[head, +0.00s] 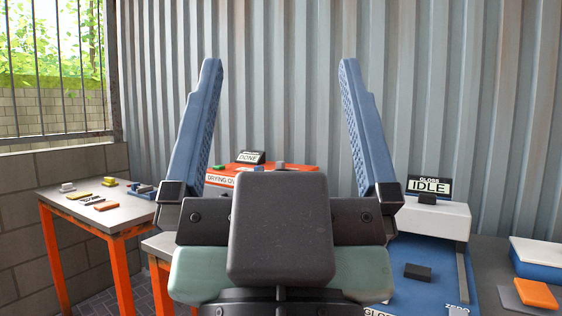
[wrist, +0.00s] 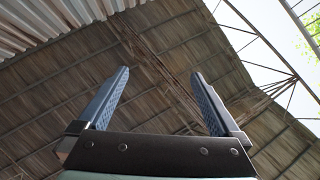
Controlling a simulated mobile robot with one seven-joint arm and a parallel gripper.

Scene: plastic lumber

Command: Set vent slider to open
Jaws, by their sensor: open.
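My gripper (head: 280,62) is raised upright in the middle of the head view, its two blue fingers wide apart with nothing between them. In the wrist view my gripper (wrist: 161,73) is also open and empty, pointing up at the roof. Behind it, low in the head view, stands an orange drying oven (head: 306,179), its label partly hidden by my gripper. A small sign reading DONE (head: 250,157) stands at its back. A small grey block (head: 280,166) shows near its top. I cannot tell which part is the vent slider; much of the oven is hidden.
A gloss unit (head: 440,216) with an IDLE sign and a blue base (head: 425,285) stands right. An orange-legged table (head: 95,213) with several small pieces is left. A corrugated wall closes the back.

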